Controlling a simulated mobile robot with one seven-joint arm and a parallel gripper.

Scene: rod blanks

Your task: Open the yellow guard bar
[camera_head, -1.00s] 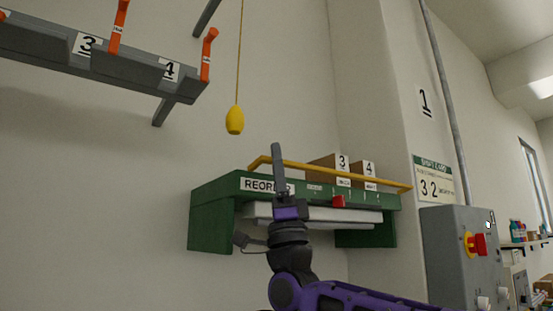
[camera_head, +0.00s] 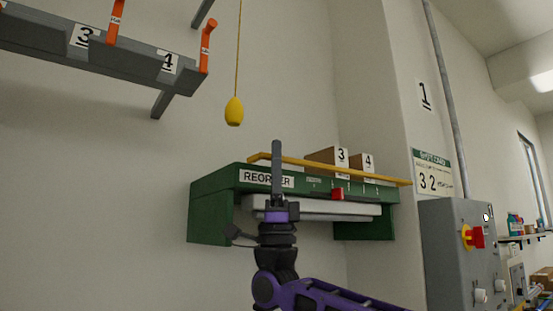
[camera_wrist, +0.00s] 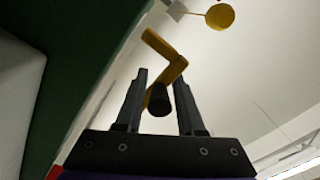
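The yellow guard bar (camera_head: 330,169) runs along the top of the green shelf unit labelled REORDER (camera_head: 215,208). In the wrist view its bent yellow end (camera_wrist: 166,55) carries a dark cylindrical grip (camera_wrist: 159,100). My gripper (camera_head: 277,146) points up in front of the shelf's left part, its fingers seen edge-on. In the wrist view my gripper (camera_wrist: 160,75) is open, with the dark grip showing between its two fingers. Gaps show on both sides of the grip; its depth relative to the fingers is hard to tell.
A red block (camera_head: 337,193) is on the shelf front. A yellow pull handle (camera_head: 234,111) hangs above. A grey control box (camera_head: 440,250) stands at right.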

